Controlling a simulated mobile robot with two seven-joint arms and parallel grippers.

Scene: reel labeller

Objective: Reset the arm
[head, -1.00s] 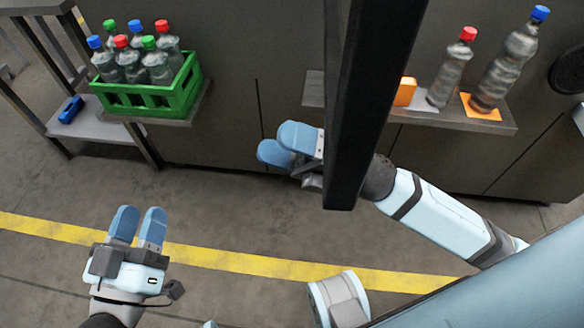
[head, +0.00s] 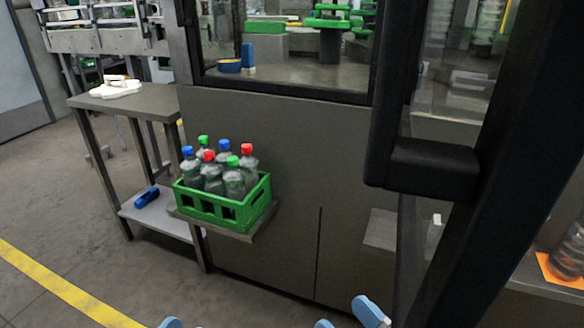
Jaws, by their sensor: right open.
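My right gripper (head: 347,317) shows at the bottom edge, right of centre. Its two blue fingertips are apart with nothing seen between them, and the rest of it is cut off by the frame. My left gripper (head: 170,322) shows only as a bit of blue fingertip at the bottom edge, left of centre, so its opening cannot be told. Both grippers are low in the view, below the green crate (head: 197,206) and apart from it. Both arms are out of view.
The crate holds several bottles with red, blue and green caps, on a small shelf (head: 246,233) on the machine front. A grey side table (head: 140,103) stands left, with a blue object (head: 146,197) on its lower shelf. A dark door frame (head: 490,190) crosses the right. Floor is clear at lower left.

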